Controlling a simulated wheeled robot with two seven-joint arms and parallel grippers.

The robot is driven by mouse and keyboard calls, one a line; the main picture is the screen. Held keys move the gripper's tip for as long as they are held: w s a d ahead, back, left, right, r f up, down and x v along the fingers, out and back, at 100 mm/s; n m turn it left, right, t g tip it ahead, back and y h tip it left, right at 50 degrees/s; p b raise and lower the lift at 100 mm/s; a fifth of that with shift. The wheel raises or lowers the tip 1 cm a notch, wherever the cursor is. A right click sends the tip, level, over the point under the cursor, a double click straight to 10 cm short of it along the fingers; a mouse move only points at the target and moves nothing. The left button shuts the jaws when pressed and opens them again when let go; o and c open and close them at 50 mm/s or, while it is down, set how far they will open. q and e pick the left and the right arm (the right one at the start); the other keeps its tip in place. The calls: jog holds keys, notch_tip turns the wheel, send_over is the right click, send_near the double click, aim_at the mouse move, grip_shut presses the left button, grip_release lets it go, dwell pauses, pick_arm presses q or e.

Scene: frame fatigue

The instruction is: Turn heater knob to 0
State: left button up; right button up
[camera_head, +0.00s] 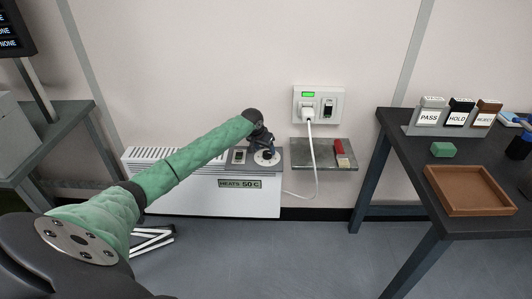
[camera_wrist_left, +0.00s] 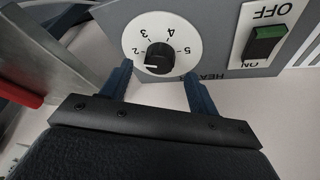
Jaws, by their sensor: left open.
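The white heater (camera_head: 205,199), labelled "HEATS 50 C", stands on the floor against the wall. Its black knob (camera_wrist_left: 160,58) sits on a round white dial, shown upside down in the left wrist view, where 2, 3, 4 and 5 are readable. A white mark lies at the knob's lower left in that view, below the 2. My left gripper (camera_head: 263,147) is over the dial (camera_head: 267,158) in the head view. It also shows in the left wrist view (camera_wrist_left: 158,74), its two blue fingers open on either side of the knob's near edge. I cannot tell whether they touch it. My right gripper is not in view.
A green rocker switch (camera_wrist_left: 265,43) marked OFF and ON is beside the dial. A wall outlet (camera_head: 319,104) has a plugged white cable hanging near a small grey shelf (camera_head: 318,160) with a red item. A dark table (camera_head: 400,140) stands right, another table (camera_head: 55,135) left.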

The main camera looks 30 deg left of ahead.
aim_at(267, 153)
pick_arm(q)
jog(key=shift+x, duration=1.55)
jog(key=c, duration=1)
jog(key=shift+r, duration=0.1)
